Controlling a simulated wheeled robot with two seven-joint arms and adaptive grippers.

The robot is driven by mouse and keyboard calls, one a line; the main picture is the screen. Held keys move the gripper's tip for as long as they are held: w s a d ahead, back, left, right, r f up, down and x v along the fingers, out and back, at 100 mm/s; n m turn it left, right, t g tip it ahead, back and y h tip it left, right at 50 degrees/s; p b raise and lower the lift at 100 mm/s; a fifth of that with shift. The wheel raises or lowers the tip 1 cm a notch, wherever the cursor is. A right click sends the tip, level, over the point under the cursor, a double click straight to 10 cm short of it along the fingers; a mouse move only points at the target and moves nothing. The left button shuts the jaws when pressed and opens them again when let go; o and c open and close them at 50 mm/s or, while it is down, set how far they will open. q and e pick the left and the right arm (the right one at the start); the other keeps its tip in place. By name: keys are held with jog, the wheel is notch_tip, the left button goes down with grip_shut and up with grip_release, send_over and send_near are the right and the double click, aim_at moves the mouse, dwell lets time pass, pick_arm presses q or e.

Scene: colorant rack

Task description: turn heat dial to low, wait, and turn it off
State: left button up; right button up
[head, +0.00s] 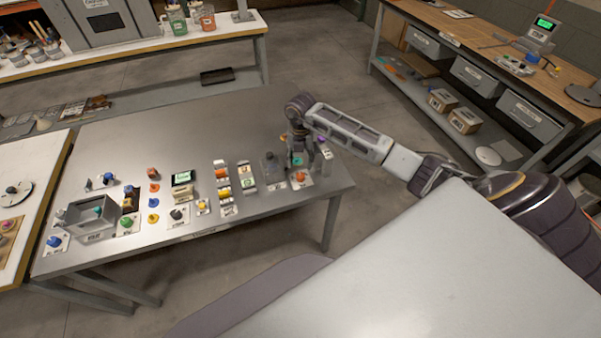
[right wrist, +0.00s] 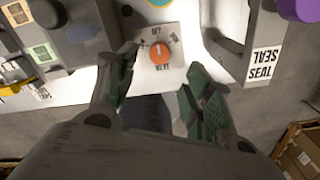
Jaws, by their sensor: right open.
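The heat dial is an orange round knob (right wrist: 160,54) on a pale square plate marked OFF and HEAT in the right wrist view. In the head view the orange dial (head: 300,177) sits near the front right edge of the metal table. My right gripper (head: 298,165) is over this part of the table, pointing down. In the right wrist view its two green-padded fingers (right wrist: 160,82) are spread apart, one on each side of the dial's line, with nothing between them. The dial's exact pointer direction is hard to tell. My left gripper is not in view.
A white unit labelled SEAL with a purple knob (right wrist: 296,8) stands close to the right of the dial. To the left on the metal table (head: 170,130) are several dials, coloured blocks and a grey box (head: 90,220). The table's back half is mostly clear.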

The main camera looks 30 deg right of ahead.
aim_at(301, 175)
jog(key=shift+f+p, duration=0.55)
jog(key=shift+f, duration=3.55)
jog(key=c, duration=1)
